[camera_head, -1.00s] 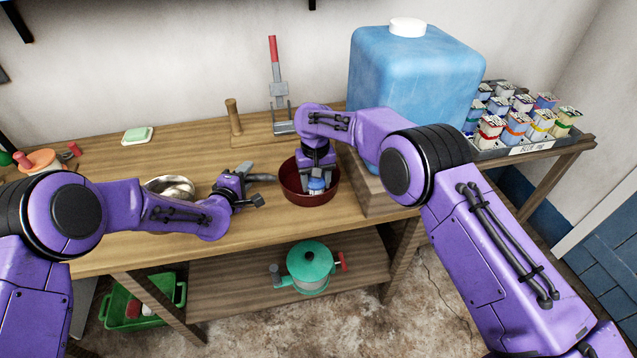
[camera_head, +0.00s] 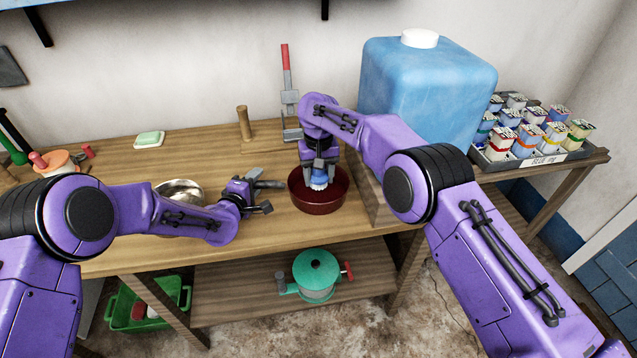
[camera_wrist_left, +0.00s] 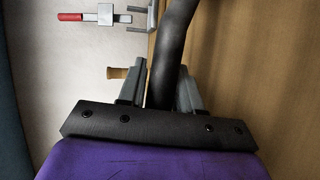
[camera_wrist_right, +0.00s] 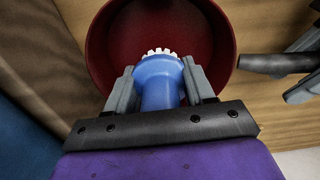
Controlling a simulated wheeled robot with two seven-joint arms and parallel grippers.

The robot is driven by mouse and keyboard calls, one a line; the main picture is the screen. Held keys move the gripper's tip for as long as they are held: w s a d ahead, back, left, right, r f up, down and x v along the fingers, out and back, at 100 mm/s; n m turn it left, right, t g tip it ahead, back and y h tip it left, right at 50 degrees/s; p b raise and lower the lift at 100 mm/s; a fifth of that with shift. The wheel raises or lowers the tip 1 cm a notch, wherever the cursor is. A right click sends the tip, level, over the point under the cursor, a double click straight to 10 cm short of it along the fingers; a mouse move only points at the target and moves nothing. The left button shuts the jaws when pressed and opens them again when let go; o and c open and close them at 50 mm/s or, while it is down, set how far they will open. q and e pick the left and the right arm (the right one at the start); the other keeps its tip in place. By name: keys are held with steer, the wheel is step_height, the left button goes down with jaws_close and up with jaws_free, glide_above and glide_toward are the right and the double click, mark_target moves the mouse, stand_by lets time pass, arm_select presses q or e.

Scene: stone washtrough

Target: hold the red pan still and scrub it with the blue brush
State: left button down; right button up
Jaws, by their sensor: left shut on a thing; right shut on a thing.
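The dark red pan (camera_head: 318,203) sits on the wooden bench near its front edge. Its dark handle (camera_wrist_left: 165,75) points left. My left gripper (camera_head: 258,192) is shut on this handle, which fills the gap between the fingers in the left wrist view. My right gripper (camera_head: 319,168) points down over the pan, shut on the blue brush (camera_wrist_right: 158,82). The brush's pale bristles (camera_head: 319,186) point into the pan. I cannot tell whether they touch its floor. The right wrist view shows the pan's inside (camera_wrist_right: 205,45) around the bristles.
A large blue water container (camera_head: 425,90) stands right of the pan, close to my right arm. A metal bowl (camera_head: 178,190) lies behind my left forearm. A soap dish (camera_head: 149,139), wooden peg (camera_head: 243,123) and red-handled clamp (camera_head: 288,95) stand farther back. A tray of tins (camera_head: 535,135) is far right.

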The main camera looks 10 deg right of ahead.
steer(key=shift+r, duration=3.1)
arm_select(q)
steer(key=c, duration=0.7)
jaws_free()
steer(key=shift+s+a, duration=0.1)
steer(key=v, duration=1.1)
steer(key=shift+s+a+r, duration=0.1)
steer(key=shift+s, duration=0.25)
